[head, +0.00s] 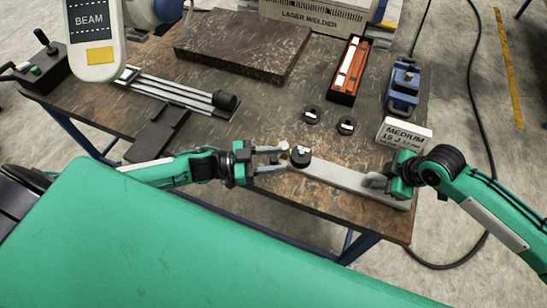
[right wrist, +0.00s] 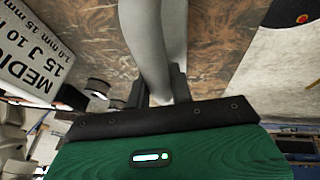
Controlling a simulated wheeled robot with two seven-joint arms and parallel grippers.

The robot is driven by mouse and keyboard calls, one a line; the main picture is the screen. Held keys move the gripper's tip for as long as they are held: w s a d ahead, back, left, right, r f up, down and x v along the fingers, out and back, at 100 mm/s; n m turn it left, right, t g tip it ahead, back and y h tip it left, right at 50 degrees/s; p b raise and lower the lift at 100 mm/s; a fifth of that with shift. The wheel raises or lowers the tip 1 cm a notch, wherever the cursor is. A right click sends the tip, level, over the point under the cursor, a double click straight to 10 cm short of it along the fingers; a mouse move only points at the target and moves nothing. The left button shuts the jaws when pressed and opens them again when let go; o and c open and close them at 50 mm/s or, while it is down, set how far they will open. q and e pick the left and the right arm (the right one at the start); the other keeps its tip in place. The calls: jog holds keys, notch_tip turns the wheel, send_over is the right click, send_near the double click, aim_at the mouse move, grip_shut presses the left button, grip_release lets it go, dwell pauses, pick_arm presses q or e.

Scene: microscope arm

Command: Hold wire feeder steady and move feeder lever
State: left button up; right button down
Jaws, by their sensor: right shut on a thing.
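The wire feeder appears to be the long pale grey bar (head: 345,180) lying along the table's front edge, with a round black piece (head: 301,157) on its left end. I cannot tell for certain which part is the lever. My right gripper (head: 376,181) is shut on the grey bar's right end; in the right wrist view a smooth curved grey part (right wrist: 146,45) runs between its fingers (right wrist: 158,88). My left gripper (head: 284,157) points right with its fingers apart, just left of the black piece. A small brass-coloured bit shows by its tips; contact is unclear.
A white box marked MEDIUM (head: 403,136) stands close behind my right gripper. Two black rings (head: 312,114), a tray with orange and white sticks (head: 347,72), a blue vise-like tool (head: 403,88) and a dark slab (head: 240,45) lie further back. The middle-left tabletop is partly clear.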

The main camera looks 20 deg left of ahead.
pick_arm(q)
jog(key=v, duration=1.2)
jog(key=shift+d, duration=0.1)
jog(key=shift+s+d+f+n+t+y, duration=0.6)
jog(key=shift+s+d+n+t+y, duration=2.2)
jog(key=shift+d+n+t+y, duration=2)
jog(key=shift+g+y, duration=0.4)
jog(key=shift+y, duration=0.1)
jog(key=x, duration=0.3)
jog(key=a+x, duration=0.1)
jog(key=x, duration=0.3)
jog(key=a+x, duration=0.1)
jog(key=x, duration=0.3)
jog(key=shift+w+f, duration=0.1)
jog(key=shift+w, duration=0.3)
